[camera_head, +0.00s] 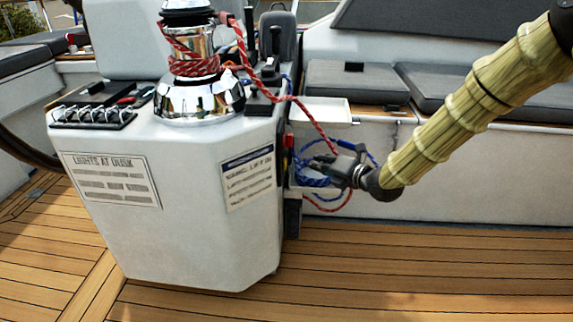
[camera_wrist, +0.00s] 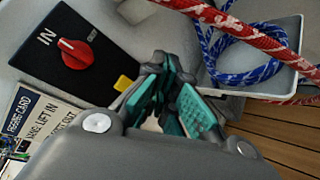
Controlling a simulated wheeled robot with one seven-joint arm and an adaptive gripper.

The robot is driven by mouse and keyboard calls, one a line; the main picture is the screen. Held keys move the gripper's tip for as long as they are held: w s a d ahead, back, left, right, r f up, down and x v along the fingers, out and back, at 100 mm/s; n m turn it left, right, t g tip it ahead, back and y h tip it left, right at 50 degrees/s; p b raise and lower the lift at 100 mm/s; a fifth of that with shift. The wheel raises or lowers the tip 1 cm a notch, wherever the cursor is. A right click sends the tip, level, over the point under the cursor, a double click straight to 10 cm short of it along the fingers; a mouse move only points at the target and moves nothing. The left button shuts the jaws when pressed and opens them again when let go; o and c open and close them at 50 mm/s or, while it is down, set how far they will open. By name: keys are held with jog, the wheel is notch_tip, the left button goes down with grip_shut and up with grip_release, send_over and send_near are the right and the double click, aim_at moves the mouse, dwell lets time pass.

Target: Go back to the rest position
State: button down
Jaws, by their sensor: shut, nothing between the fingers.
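My gripper (camera_head: 335,168) is at the right side of the white console (camera_head: 190,215), at the end of my arm, which reaches in from the upper right. In the wrist view my gripper (camera_wrist: 172,105) shows its teal-padded fingers, shut with nothing held. The fingers are in front of the console's side, close to a black panel marked IN with a red knob (camera_wrist: 75,53). A small yellow piece (camera_wrist: 123,82) shows beside the fingers. Whether the fingers touch anything is hard to tell.
A blue rope (camera_wrist: 235,72) lies in a grey holder by the gripper. A red rope (camera_wrist: 240,25) runs down past it from the chrome winch (camera_head: 200,100). Cushioned benches (camera_head: 355,88) stand behind. The teak deck (camera_head: 420,265) in front is clear.

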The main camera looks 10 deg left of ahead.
jog(key=s+d+f+m+g+h+p, duration=0.1)
jog(key=s+d+f+m+g+h, duration=0.3)
jog(key=s+f+m, duration=0.8)
jog(key=s+d+f+m+h+p, duration=0.15)
jog(key=s+d+f+m, duration=0.6)
jog(key=f, duration=0.85)
jog(key=s+d+f+m+g+h, duration=0.25)
jog(key=s+m, duration=0.25)
jog(key=s, duration=0.6)
jog(key=s+d+f+m+g+h+p, duration=0.1)
jog(key=s+d+f+m+g, duration=0.25)
jog(key=s, duration=0.75)
jog(key=s+d+f+m+g+h, duration=0.1)
jog(key=s+d+f+m+h, duration=0.15)
jog(key=s+m, duration=0.6)
notch_tip(320, 180, up, 38)
jog(key=s+n+p, duration=0.2)
jog(key=p, duration=3.6)
jog(key=shift+d+f, duration=0.2)
jog(key=shift+d, duration=0.05)
jog(key=shift+n+y, duration=0.25)
